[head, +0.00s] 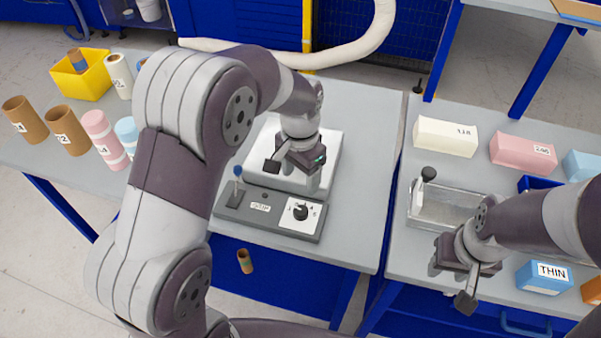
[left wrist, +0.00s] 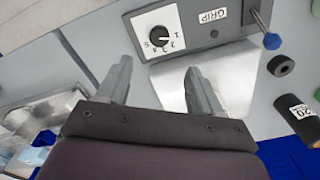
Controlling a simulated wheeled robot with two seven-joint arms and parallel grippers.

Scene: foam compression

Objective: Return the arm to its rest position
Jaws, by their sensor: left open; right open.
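My left arm reaches in from the left of the head view. Its left gripper (head: 294,172) hangs over a grey control box (head: 262,222) and the pale plate (head: 325,158) behind it. In the left wrist view the two fingers of the left gripper (left wrist: 159,66) are apart with nothing between them. The box has a black dial (head: 301,212), a GRIP label and a blue-tipped lever (head: 238,171). My right gripper (head: 451,283) is open and empty, in front of a clear tray (head: 455,196) on the right table. Part of the plate is hidden by my left arm.
Labelled cylinders (head: 67,131) and a yellow bin (head: 82,75) stand on the left table. White (head: 445,136) and pink (head: 522,151) foam blocks lie on the right table, with a blue THIN block (head: 543,275). A brown cylinder (head: 245,261) shows below the table edge.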

